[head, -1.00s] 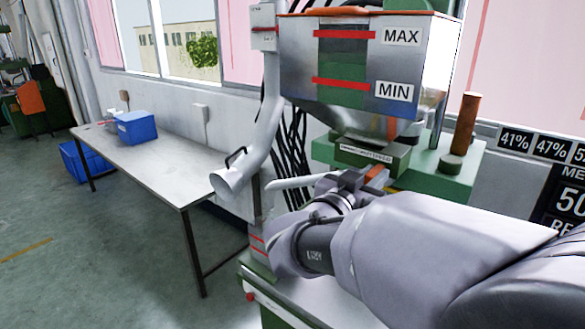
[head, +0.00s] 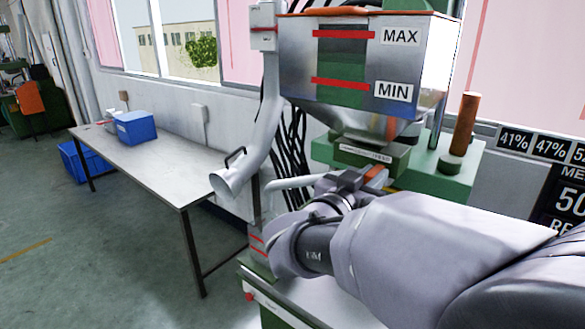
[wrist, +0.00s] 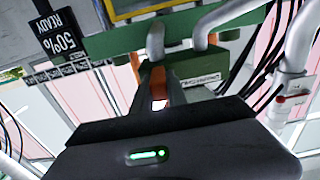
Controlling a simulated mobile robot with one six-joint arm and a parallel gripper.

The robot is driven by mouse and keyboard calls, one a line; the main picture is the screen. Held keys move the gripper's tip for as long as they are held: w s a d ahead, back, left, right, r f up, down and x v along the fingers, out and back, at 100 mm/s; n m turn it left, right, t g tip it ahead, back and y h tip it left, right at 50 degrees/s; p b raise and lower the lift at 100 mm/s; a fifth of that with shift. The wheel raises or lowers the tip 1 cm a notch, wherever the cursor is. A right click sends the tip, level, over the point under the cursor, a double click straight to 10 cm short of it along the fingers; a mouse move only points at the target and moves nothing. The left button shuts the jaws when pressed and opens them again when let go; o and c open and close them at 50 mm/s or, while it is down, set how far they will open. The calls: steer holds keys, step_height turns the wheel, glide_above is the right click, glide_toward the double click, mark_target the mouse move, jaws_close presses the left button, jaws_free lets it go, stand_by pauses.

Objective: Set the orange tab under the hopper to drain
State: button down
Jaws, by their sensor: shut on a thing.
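The hopper (head: 285,60) is a metal box with MAX and MIN marks, at the top centre of the head view. Below it is a green block with a label plate (head: 368,156), which also shows in the wrist view (wrist: 203,79). The orange tab (head: 375,174) is just under this block and partly hidden by my gripper (head: 362,180). In the wrist view, the orange tab (wrist: 158,82) is between the fingers of my gripper (wrist: 159,80). My gripper is shut on the tab. The label's words are too small to read.
A grey pipe (head: 262,140) with a black handle hangs left of the hopper. A table (head: 155,165) with a blue bin (head: 137,127) stands at the left. An orange-brown cylinder (head: 464,125) stands on the green machine, right of the hopper. Dark cables hang behind the pipe.

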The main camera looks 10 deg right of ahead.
stand_by(0.4)
steer(key=w+a+p, duration=0.1)
steer(key=w+a, duration=0.1)
steer(key=w, duration=0.1)
steer(key=w+a+p, duration=0.1)
steer(key=w+a, duration=0.2)
steer(key=shift+w, duration=0.2)
steer(key=c, duration=1.6)
jaws_free()
steer(key=shift+o, duration=1.4)
steer(key=shift+w+a, duration=0.15)
steer(key=shift+a, duration=0.05)
steer(key=shift+d, duration=0.1)
